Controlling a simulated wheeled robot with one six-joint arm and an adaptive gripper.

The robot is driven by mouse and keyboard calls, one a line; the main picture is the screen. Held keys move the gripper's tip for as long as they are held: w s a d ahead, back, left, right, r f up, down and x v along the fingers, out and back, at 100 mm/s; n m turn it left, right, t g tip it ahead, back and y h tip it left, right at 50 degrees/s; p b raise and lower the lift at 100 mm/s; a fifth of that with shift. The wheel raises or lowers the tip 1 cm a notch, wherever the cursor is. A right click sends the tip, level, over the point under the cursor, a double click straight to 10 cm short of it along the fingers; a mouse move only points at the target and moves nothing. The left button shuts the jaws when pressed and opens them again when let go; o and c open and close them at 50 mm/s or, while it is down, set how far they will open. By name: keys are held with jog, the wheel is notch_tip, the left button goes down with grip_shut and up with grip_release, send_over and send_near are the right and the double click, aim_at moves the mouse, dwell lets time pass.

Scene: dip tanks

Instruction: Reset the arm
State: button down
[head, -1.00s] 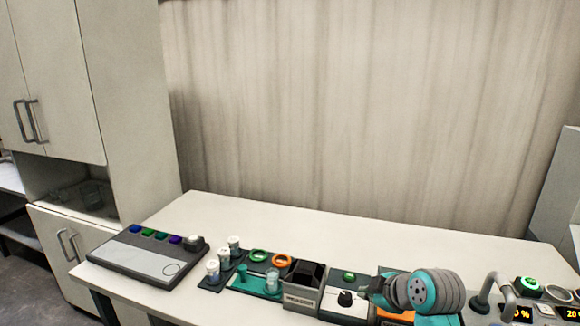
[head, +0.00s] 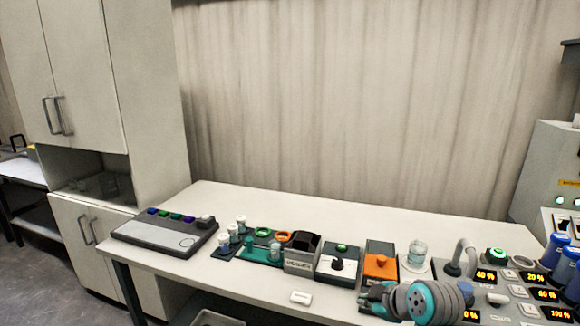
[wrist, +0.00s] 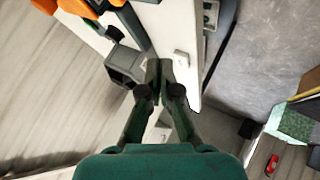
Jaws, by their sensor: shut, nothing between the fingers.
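My gripper (wrist: 165,70) shows in the wrist view with its two dark green fingers brought together at the tips. Nothing is between them. Below the fingers the wrist view shows the pale bench edge with a small white block (wrist: 182,58) and the floor beside it. In the head view my teal and grey arm is folded low at the bench's front edge, right of centre. The gripper's fingers cannot be made out there.
The white bench (head: 330,215) carries a grey panel with coloured buttons (head: 165,233), white-capped vials (head: 232,232), a black-knobbed box (head: 338,264), an orange unit (head: 380,262), a glass jar (head: 417,256) and a console with lit displays (head: 520,285). The bench's back strip is clear.

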jog(key=s+f+m+t+h, duration=0.15)
jog(key=s+f+m, duration=0.25)
jog(key=s+f, duration=0.7)
jog(key=s+f+m+t+h, duration=0.1)
jog(key=s+f+m, duration=0.3)
jog(key=s, duration=0.6)
jog(key=s+f+m+t+h, duration=0.1)
jog(key=s+f+m+t, duration=0.1)
jog(key=s+f, duration=0.6)
jog(key=s+r+m+t, duration=0.1)
jog(key=s+r, duration=0.6)
jog(key=s, duration=0.4)
jog(key=s+r+m+t, duration=0.1)
jog(key=s+r, duration=0.5)
jog(key=s, duration=0.6)
jog(key=shift+s+r+m, duration=0.3)
jog(key=shift+r+m, duration=0.1)
jog(key=shift+m, duration=0.2)
